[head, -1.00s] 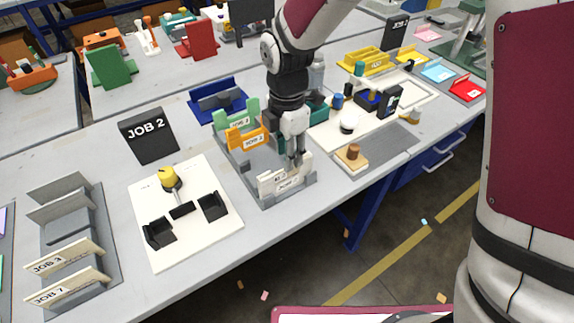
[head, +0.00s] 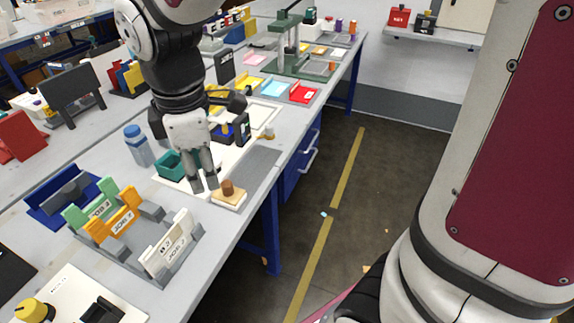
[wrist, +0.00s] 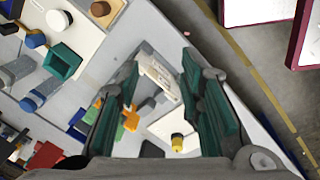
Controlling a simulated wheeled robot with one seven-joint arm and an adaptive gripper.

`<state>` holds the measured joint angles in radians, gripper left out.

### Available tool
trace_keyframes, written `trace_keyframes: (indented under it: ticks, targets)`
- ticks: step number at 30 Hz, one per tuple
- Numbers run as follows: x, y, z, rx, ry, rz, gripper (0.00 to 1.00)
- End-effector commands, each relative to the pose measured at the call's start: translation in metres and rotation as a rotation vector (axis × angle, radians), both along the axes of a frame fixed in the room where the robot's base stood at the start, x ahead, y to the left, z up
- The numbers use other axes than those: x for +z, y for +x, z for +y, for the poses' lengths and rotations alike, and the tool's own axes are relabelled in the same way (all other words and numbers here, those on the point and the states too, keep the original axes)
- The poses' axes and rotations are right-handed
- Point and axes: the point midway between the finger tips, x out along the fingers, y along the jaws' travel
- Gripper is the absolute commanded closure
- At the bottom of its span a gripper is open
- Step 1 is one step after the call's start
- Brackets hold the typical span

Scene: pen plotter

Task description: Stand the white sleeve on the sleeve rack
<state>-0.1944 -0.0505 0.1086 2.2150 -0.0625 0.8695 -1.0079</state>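The white sleeve (head: 168,243) stands upright at the front end of the grey sleeve rack (head: 122,247), its lettered face toward the aisle. Behind it on the rack are an orange sleeve (head: 126,218) and a green sleeve (head: 84,213). My gripper (head: 204,187) is right of and beyond the rack, pointing down near a wooden block with a brown knob. In the wrist view, its teal-padded fingers (wrist: 162,66) are wide apart. The white sleeve (wrist: 158,78) shows between them at a distance, apart from both. Nothing is held.
The wooden block (head: 229,197) and a teal open box (head: 172,164) are close to my gripper. A blue-capped bottle (head: 138,146) stands to its left. A dark blue tray (head: 62,197) lies behind the rack. A bare grey mat (head: 258,168) lies near the table edge.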

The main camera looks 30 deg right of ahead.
Motion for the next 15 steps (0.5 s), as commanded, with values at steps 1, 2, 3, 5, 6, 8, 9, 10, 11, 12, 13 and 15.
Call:
trace_keyframes:
  ticks: [1,2,3,5,6,8,9,10,11,12,13,15]
  targets:
    - [0.013,-0.013,-0.015,-0.115,0.016,-0.026,0.66]
    - [0.019,-0.022,-0.022,-0.187,0.024,-0.036,0.66]
    - [0.026,-0.033,-0.031,-0.282,0.040,-0.051,0.66]
    - [0.035,-0.050,-0.045,-0.427,0.064,-0.069,0.66]
    - [0.040,-0.062,-0.053,-0.523,0.083,-0.084,0.66]
    - [0.046,-0.081,-0.064,-0.664,0.112,-0.102,0.66]
    - [0.049,-0.093,-0.071,-0.757,0.134,-0.115,0.66]
    - [0.050,-0.102,-0.076,-0.825,0.151,-0.123,0.66]
    - [0.051,-0.110,-0.079,-0.889,0.167,-0.129,0.66]
    - [0.052,-0.121,-0.084,-0.970,0.189,-0.137,0.66]
    - [0.052,-0.128,-0.087,-1.025,0.206,-0.142,0.66]
    - [0.052,-0.143,-0.092,-1.138,0.238,-0.151,0.66]
